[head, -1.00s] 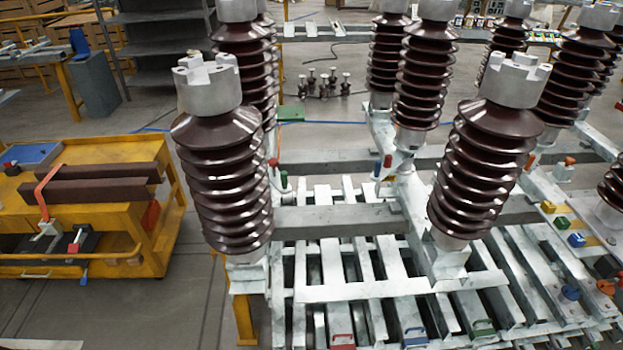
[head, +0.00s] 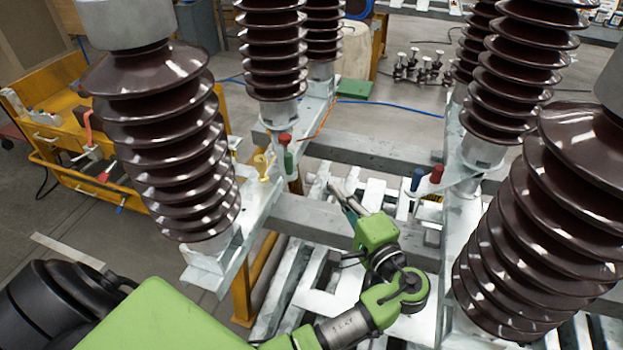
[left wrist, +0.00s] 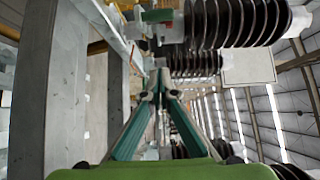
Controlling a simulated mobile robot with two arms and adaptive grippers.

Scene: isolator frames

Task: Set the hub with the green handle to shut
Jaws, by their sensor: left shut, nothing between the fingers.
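In the left wrist view the green handle (left wrist: 157,15) shows at the top edge, beside the red one. My left gripper (head: 342,192) is to the right of and a little below the green handle in the head view, apart from it. Its fingers (left wrist: 160,72) meet at the tips and are empty. My right gripper is out of view.
Large brown ribbed insulators (head: 170,125) stand left and right of my arm. A grey crossbeam (head: 315,222) runs behind my gripper. A blue handle (head: 417,180) and another red handle (head: 437,174) stand to the right. A yellow cart (head: 70,170) is at the left.

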